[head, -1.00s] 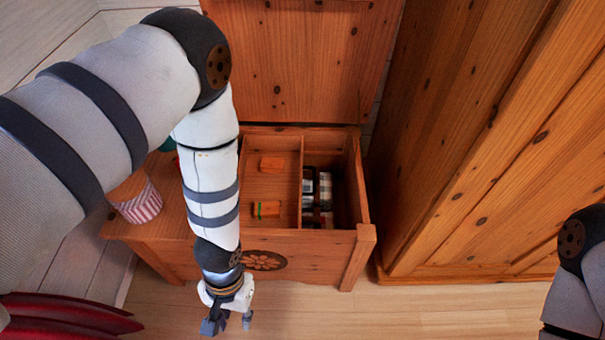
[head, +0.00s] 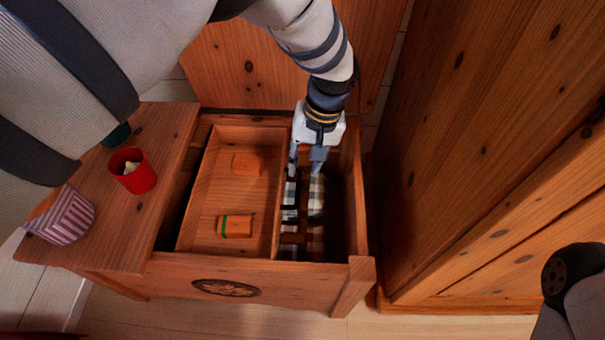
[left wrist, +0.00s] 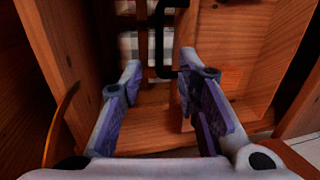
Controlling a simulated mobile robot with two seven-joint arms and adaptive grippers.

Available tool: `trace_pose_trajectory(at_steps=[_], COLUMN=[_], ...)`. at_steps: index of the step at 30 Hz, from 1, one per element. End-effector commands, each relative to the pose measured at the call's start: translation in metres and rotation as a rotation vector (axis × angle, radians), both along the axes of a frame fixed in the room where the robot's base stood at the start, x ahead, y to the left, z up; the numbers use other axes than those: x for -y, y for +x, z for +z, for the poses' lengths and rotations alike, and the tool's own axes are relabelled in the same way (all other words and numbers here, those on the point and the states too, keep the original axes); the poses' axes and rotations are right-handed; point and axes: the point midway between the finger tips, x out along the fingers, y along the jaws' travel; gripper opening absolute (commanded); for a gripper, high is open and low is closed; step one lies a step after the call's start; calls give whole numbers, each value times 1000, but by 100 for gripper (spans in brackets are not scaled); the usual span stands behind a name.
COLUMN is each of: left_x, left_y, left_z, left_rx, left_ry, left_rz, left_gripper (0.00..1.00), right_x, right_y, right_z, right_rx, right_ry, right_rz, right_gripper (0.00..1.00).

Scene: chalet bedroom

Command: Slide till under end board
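The till (head: 250,140), a shallow wooden tray, sits inside the open wooden chest (head: 275,272), left of its open right bay. The end board (head: 165,215) covers the chest's left end; a dark gap shows between it and the till. My left gripper (head: 305,172) points down just right of the till's right wall, at the far part of the bay. In the left wrist view its fingers (left wrist: 160,80) are apart, with nothing gripped. A black bar-like piece (left wrist: 163,45) shows beyond the fingertips; whether it is fixed to the till is unclear. My right gripper is out of view.
The till holds two orange items (head: 246,165), one with a green band. Plaid cloths (head: 317,205) lie low in the bay. A tall wooden cabinet (head: 480,150) stands close at right.

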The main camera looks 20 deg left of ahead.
Motion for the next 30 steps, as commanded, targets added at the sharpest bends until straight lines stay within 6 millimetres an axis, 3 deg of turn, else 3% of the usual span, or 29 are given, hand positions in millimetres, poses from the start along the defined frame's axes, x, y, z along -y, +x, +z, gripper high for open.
trace_pose_trajectory(at_steps=[1,3,9,18,19,23,30], left_x=[-2,-5,-11,-12,-12,-12,-12], left_y=[-2,-3,-3,-3,-3,-3,-3], left_z=[-17,-34,-61,-65,-65,-65,-65], left_rx=[-6,-5,-2,0,0,0,0], left_ry=[-1,0,-1,0,0,0,0], left_rz=[1,1,0,0,0,0,0], left_gripper=[30,30,30,30,28,0,0], right_x=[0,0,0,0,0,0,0], right_y=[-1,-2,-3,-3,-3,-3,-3], right_z=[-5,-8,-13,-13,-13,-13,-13], right_rx=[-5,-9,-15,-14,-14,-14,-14], right_ry=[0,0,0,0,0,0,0], right_rz=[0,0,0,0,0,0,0], right_gripper=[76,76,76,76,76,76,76])
